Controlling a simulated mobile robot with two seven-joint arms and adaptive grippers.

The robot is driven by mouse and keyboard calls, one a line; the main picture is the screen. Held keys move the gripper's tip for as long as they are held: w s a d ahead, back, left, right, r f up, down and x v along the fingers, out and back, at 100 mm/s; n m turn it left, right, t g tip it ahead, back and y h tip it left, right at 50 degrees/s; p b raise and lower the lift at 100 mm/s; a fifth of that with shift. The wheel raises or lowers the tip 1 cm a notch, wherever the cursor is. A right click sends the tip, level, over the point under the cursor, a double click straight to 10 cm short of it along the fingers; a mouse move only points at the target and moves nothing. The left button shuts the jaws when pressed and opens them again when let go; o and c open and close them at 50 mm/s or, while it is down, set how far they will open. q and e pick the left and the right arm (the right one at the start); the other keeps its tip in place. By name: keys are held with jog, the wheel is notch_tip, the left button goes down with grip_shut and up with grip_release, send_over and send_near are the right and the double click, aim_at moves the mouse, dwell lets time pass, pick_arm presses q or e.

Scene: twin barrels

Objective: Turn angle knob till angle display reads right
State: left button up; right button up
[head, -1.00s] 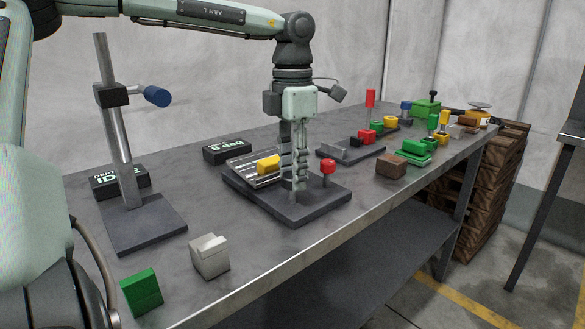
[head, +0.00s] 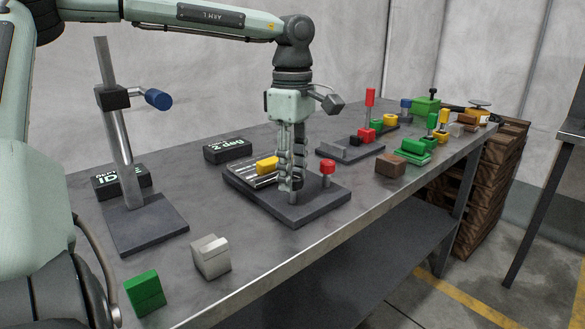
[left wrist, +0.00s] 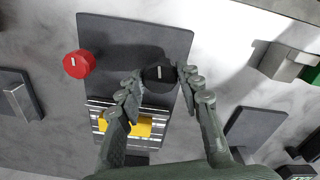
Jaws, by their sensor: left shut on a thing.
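The black angle knob (left wrist: 159,78) with a white mark sits on a dark plate (left wrist: 135,40) in the left wrist view. My left gripper (left wrist: 160,82) points down and is shut on the knob, one finger on each side; it also shows in the head view (head: 291,186), where its fingers mostly hide the knob. A black angle display (head: 228,148) stands behind the plate; its lettering ends in or contains "deg", but the digit is too small to read surely. My right gripper is not in view.
A red knob (head: 327,167) and a yellow block (head: 266,166) on metal rails share the plate. A post stand with a blue handle (head: 158,99) is at the left. Grey (head: 211,256) and green (head: 145,292) blocks lie near the front edge. Several coloured fixtures stand at right.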

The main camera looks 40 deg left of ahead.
pick_arm(q)
jog(key=shift+m, duration=1.2)
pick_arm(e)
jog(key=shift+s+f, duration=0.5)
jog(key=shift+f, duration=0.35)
pick_arm(q)
jog(key=o, duration=1.1)
jog(key=shift+o, duration=0.2)
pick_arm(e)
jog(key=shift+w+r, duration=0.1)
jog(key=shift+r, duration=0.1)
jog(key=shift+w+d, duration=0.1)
pick_arm(q)
notch_tip(320, 180, up, 12)
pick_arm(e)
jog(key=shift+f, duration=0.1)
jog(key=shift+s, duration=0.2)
